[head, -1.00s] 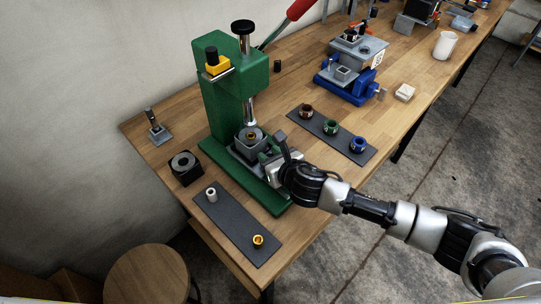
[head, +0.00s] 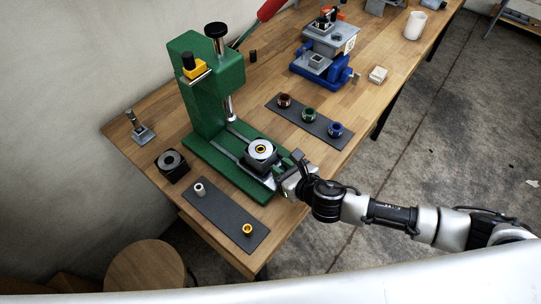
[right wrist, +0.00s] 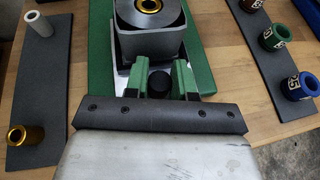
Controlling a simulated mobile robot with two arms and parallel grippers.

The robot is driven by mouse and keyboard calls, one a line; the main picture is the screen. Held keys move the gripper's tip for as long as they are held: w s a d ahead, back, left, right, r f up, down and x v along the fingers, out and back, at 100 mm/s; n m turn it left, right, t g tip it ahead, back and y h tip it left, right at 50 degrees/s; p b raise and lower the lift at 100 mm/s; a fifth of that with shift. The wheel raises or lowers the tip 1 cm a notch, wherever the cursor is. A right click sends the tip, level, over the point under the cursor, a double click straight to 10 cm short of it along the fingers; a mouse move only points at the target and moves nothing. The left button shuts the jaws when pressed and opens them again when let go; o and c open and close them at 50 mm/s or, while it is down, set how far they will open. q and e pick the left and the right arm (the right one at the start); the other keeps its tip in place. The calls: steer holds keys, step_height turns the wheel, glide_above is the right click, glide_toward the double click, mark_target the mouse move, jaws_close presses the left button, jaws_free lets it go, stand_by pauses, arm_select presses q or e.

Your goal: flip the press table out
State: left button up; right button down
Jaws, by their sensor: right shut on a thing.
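The green press (head: 208,95) stands on the wooden bench. Its press table (head: 262,165), a grey block on rails, sits out toward the front of the green base, clear of the ram (head: 228,108). My right gripper (head: 284,182) is shut on the table's black knob (right wrist: 159,84) at the front end, with a finger on each side in the right wrist view. My left gripper is not in view.
A dark mat (head: 228,222) with a white sleeve and a gold ring lies left of the press. Another mat (head: 318,122) with brown, green and blue rings lies right. A black block (head: 171,165) and a blue vise (head: 322,71) stand nearby.

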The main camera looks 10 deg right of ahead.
steer(key=shift+f, duration=0.1)
steer(key=shift+s+d, duration=0.1)
steer(key=c, duration=1.2)
jaws_free()
steer(key=shift+o, duration=1.3)
steer(key=shift+s+d, duration=0.1)
steer(key=shift+d, duration=0.05)
steer(key=b+v, duration=0.1)
steer(key=v, duration=0.9)
steer(key=shift+s+d+r+b, duration=0.2)
steer(key=shift+s+r+b, duration=0.05)
steer(key=shift+s+b, duration=0.1)
steer(key=shift+a, duration=0.1)
